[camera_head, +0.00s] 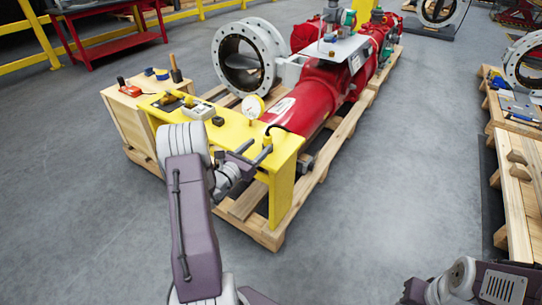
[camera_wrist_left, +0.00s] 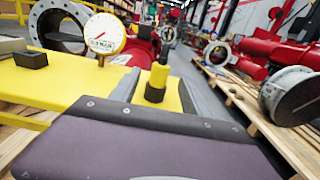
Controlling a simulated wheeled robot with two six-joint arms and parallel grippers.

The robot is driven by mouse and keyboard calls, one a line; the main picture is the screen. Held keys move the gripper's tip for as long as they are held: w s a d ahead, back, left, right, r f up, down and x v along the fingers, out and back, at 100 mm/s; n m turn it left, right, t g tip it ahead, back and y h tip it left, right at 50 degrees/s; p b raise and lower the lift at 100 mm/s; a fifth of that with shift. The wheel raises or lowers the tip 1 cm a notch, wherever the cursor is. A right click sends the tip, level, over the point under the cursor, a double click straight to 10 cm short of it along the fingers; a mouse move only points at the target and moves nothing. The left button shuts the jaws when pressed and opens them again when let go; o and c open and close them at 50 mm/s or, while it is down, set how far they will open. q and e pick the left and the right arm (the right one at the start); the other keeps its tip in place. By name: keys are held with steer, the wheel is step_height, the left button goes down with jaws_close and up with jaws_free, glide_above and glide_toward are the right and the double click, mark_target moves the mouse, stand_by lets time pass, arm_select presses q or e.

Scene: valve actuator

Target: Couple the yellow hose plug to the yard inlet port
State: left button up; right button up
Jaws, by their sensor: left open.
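The yellow hose plug (camera_head: 267,139) stands upright at the right end of the yellow bench (camera_head: 285,205), with a black hose curving from it. In the left wrist view the plug (camera_wrist_left: 158,78) is yellow with a black collar at its base, straight ahead of the gripper. My left gripper (camera_head: 250,154) is open at that bench end, its fingers close to the plug. I cannot tell whether they touch it. The yard inlet port cannot be clearly picked out. My right gripper (camera_head: 414,291) is only partly in view at the bottom right; its jaws are unclear.
A dial gauge (camera_head: 253,106) stands on the bench left of the plug. A black knob (camera_head: 218,121) and a grey box (camera_head: 201,110) are further left. The red actuator (camera_head: 305,100) lies behind on a wooden pallet (camera_head: 345,130).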

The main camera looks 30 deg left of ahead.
mark_target(265, 140)
arm_select(q)
steer(key=shift+w+d+r, duration=0.1)
steer(key=shift+r, duration=0.05)
steer(key=w+b, duration=0.1)
steer(key=w, duration=0.2)
steer(key=shift+w+d, duration=0.15)
steer(key=shift+w, duration=0.2)
steer(key=shift+w+b, duration=0.25)
steer(key=shift+b, duration=0.1)
steer(key=w, duration=0.1)
steer(key=w+b, duration=0.2)
steer(key=w, duration=0.1)
steer(key=shift+w+d+f, duration=0.1)
steer(key=shift+f, duration=0.15)
steer(key=shift+w, duration=0.25)
steer(key=shift+r, duration=0.15)
jaws_close()
